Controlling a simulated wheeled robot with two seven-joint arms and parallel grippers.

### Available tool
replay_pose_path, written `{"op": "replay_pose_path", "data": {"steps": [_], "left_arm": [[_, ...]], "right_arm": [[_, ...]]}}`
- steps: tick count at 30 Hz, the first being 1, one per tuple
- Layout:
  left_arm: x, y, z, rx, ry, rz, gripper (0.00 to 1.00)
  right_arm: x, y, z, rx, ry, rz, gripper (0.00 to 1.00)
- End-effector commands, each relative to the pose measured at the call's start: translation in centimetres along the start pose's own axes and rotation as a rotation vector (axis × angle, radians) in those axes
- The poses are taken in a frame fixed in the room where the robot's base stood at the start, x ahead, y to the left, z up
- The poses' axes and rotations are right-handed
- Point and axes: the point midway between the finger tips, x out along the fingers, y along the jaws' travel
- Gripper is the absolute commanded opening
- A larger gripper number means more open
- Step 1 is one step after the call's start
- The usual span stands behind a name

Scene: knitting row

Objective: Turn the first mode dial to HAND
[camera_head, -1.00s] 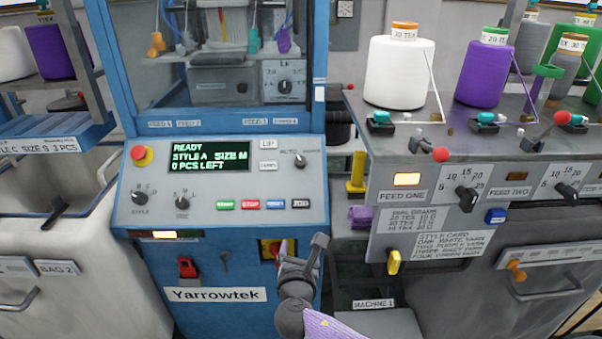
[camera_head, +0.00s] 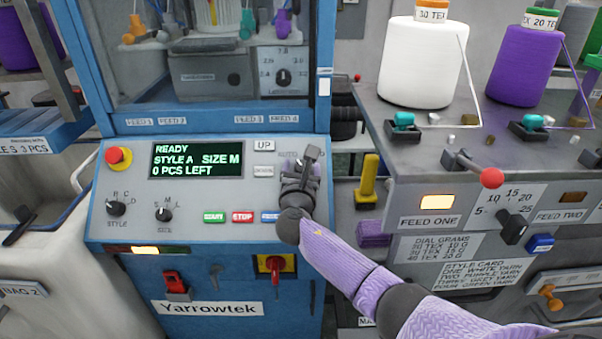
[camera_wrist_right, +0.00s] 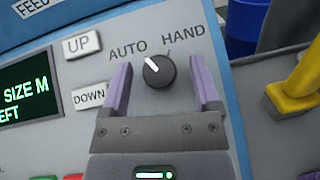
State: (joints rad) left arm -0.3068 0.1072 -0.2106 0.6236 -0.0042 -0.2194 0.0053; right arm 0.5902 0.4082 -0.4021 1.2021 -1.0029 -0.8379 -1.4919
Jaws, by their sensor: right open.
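The mode dial (camera_wrist_right: 159,71) is a round black knob with a white pointer line on the grey panel, between the printed words AUTO and HAND. Its pointer is turned up and left, toward AUTO. My right gripper (camera_wrist_right: 163,92) is open, its two purple fingers on either side of the dial in the right wrist view, with the knob between and slightly beyond the tips. I cannot tell whether they touch it. In the head view my right gripper (camera_head: 306,160) covers the dial at the right end of the panel. My left gripper is not in view.
The panel has a display (camera_head: 196,160) reading READY, STYLE A, SIZE M, 0 PCS LEFT. The UP button (camera_wrist_right: 83,43) and DOWN button (camera_wrist_right: 90,96) sit left of the fingers. A red stop button (camera_head: 118,157) is far left; a yellow post (camera_head: 369,180) stands at right.

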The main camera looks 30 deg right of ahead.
Motion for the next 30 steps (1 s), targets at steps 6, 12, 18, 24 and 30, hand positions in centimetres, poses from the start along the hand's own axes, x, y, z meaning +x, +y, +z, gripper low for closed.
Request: {"op": "replay_pose_path", "data": {"steps": [6, 12, 18, 24, 30], "left_arm": [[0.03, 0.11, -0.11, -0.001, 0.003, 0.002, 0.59], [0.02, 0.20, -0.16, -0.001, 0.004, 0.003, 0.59], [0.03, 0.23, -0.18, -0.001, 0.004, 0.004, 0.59], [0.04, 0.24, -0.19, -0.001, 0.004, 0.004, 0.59], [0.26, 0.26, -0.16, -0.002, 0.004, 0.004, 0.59]], "right_arm": [[0.21, 0.00, 0.10, 0.001, 0.000, 0.000, 0.80], [0.18, 0.00, 0.08, 0.001, 0.000, 0.000, 0.50], [0.17, 0.00, 0.06, 0.001, 0.000, 0.000, 0.08], [0.16, 0.01, 0.04, 0.003, 0.001, -0.002, 0.00], [0.14, 0.10, -0.03, 0.030, 0.000, -0.033, 0.00]]}}
